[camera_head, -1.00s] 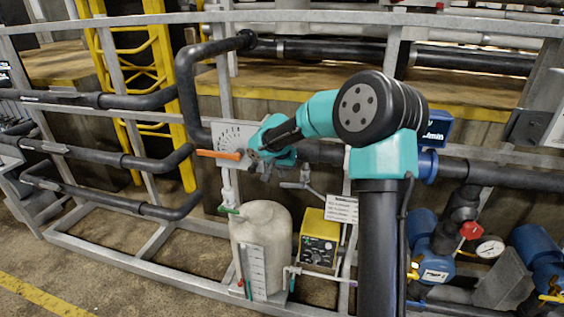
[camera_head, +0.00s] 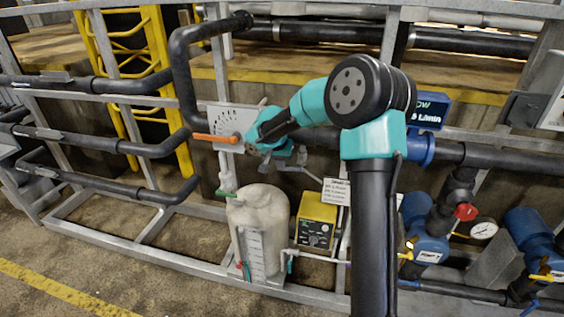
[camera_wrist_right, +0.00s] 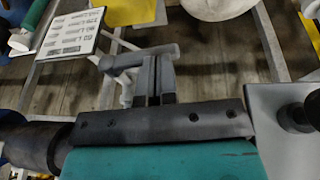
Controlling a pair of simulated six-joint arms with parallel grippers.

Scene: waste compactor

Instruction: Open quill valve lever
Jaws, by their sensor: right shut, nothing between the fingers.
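An orange lever (camera_head: 214,138) lies about level across a white dial plate (camera_head: 226,122) on the pipe rack. My right gripper (camera_head: 251,148) is just right of the plate, partly hidden by its own wrist. In the right wrist view its two grey fingers (camera_wrist_right: 160,85) are together with nothing between them. A grey valve handle (camera_wrist_right: 140,58) with a rounded end shows just beyond the fingers; whether they touch cannot be told. The orange lever is not seen in the wrist view. I cannot tell which handle is the quill valve lever. My left gripper is out of view.
A beige tank (camera_head: 263,225) and a yellow box (camera_head: 316,218) stand below the gripper. A white label card (camera_head: 336,191) hangs beside the box. Black pipes (camera_head: 183,75) and metal rails surround the arm. Blue pumps (camera_head: 425,240) stand at right.

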